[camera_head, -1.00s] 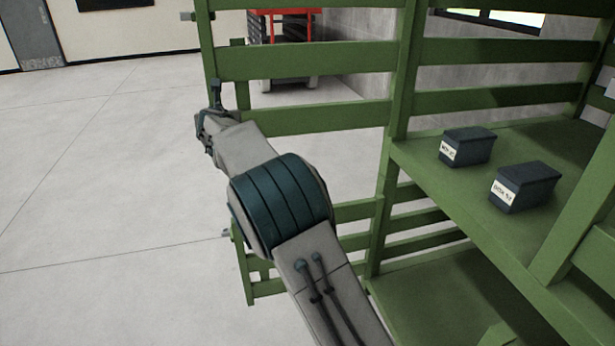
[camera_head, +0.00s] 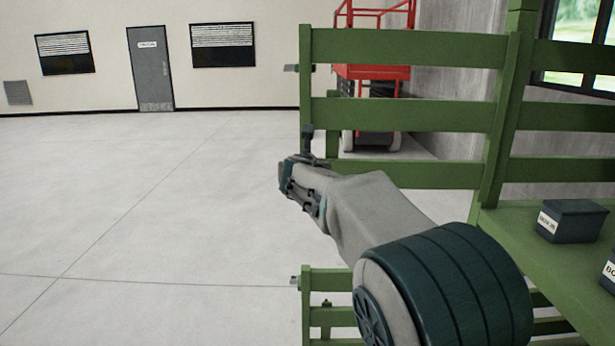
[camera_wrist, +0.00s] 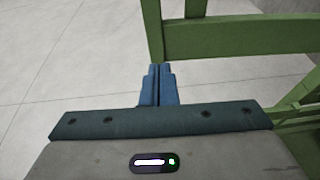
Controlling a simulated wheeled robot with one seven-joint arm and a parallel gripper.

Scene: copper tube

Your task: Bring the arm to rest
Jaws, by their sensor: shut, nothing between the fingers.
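My gripper shows in the wrist view (camera_wrist: 157,85) as two blue fingers pressed together, with nothing between them. Bare grey floor and a green rack post lie beyond the fingertips. In the head view my grey arm with its dark teal joint reaches up and left from the lower right. The wrist end of the arm is in front of the green rack's (camera_head: 400,114) left end. The fingers themselves are hard to make out in the head view.
Two dark labelled boxes, one nearer (camera_head: 609,270) and one farther (camera_head: 572,220), sit on the rack's shelf at right. A red lift (camera_head: 372,72) stands behind the rack. A grey door (camera_head: 150,68) is in the far wall. The floor at left is clear.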

